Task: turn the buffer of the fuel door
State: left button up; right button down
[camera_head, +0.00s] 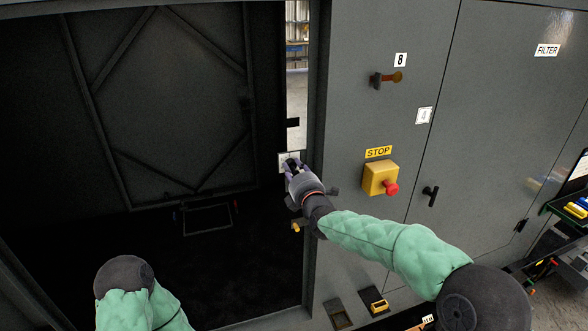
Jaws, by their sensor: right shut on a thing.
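My right gripper (292,168) is at the edge of the door frame of the open dark enclosure, in the middle of the head view. It is shut on a small part there, which I take to be the buffer; my gripper mostly hides it, so its turn angle cannot be told. A small pale plate (283,160) shows just left of the fingertips. My left arm shows only at the bottom left, and its gripper is not in view.
A yellow STOP box (379,178) with a red button stands out from the grey panel, right of my right gripper. A black handle (430,196) is further right. The enclosure's dark floor (225,265) is mostly clear.

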jog(key=shift+n, duration=0.4)
jog(key=c, duration=1)
grip_release()
jog(key=v, duration=1.2)
